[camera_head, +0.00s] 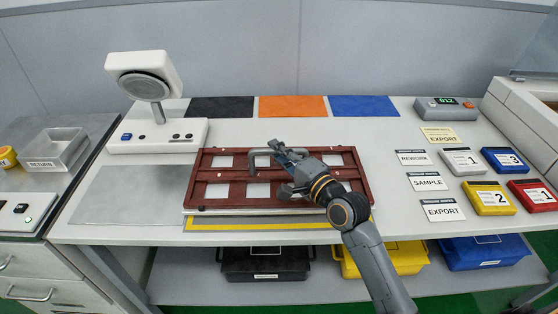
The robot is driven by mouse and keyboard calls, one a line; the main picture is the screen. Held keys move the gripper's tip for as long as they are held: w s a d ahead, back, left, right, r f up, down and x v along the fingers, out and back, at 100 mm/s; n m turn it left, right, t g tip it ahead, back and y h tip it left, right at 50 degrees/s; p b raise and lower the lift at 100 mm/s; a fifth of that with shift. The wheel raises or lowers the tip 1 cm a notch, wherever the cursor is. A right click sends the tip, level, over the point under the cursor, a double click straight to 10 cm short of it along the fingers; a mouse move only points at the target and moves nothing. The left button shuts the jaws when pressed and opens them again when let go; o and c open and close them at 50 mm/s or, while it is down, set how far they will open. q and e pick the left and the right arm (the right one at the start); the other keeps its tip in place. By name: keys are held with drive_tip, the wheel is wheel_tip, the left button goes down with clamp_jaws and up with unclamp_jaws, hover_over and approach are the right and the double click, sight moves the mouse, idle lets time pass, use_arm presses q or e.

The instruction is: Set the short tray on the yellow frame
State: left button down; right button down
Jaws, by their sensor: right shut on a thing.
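The short tray (234,176) is a dark red-brown slab with two rows of square openings and a grey bar handle (262,152) on top. It is over the middle front of the white table. My right gripper (283,160) is shut on the handle; its fingers and wrist cover the tray's right middle part. The yellow frame (262,225) shows as a yellow strip along the table's front edge, just below the tray's near side; the tray hides the rest. I cannot tell whether the tray touches the surface. My left gripper is not in view.
Black, orange (292,106) and blue mats lie at the back. A white lamp-like device (148,90) stands back left, beside a grey plate (125,195). Labels and small yellow, blue, red and grey boxes (488,199) fill the right. Bins (265,264) sit on the shelf below.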

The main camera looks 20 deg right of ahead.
sight(311, 203)
drive_tip(key=shift+f, duration=1.1)
drive_tip(key=shift+s+f, duration=0.1)
drive_tip(key=c, duration=1.4)
unclamp_jaws()
drive_tip(key=shift+f, duration=0.1)
drive_tip(key=shift+o, duration=0.2)
drive_tip(key=shift+s+d, duration=0.15)
drive_tip(key=shift+s, duration=0.1)
drive_tip(key=b+v, duration=0.1)
drive_tip(key=v, duration=0.9)
drive_tip(key=shift+s, duration=0.15)
drive_tip(key=shift+s+d+r, duration=0.25)
drive_tip(key=shift+s, duration=0.3)
